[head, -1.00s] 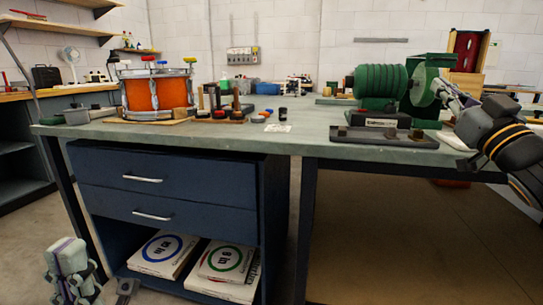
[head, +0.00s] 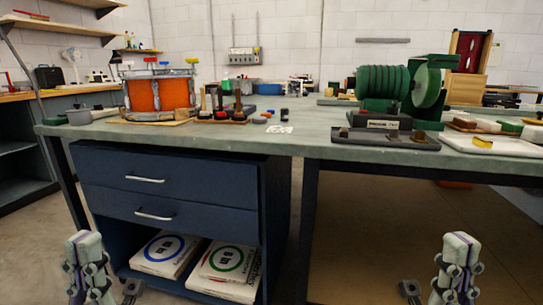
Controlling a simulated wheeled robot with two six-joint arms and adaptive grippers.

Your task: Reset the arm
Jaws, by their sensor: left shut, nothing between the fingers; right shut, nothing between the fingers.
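My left gripper (head: 88,268) is at the bottom left of the head view, low in front of the blue drawer cabinet, shut and empty. My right gripper (head: 456,268) is at the bottom right, low in front of the bench's open space, shut and empty. Both stand apart from the bench (head: 330,150) and touch nothing that I can see. The lower parts of both are cut off by the frame edge.
On the bench stand an orange drum (head: 159,94), a rack of tools (head: 222,116), a green grinding machine (head: 400,88), a dark tray (head: 386,138) and a white tray (head: 497,145) with a yellow piece.

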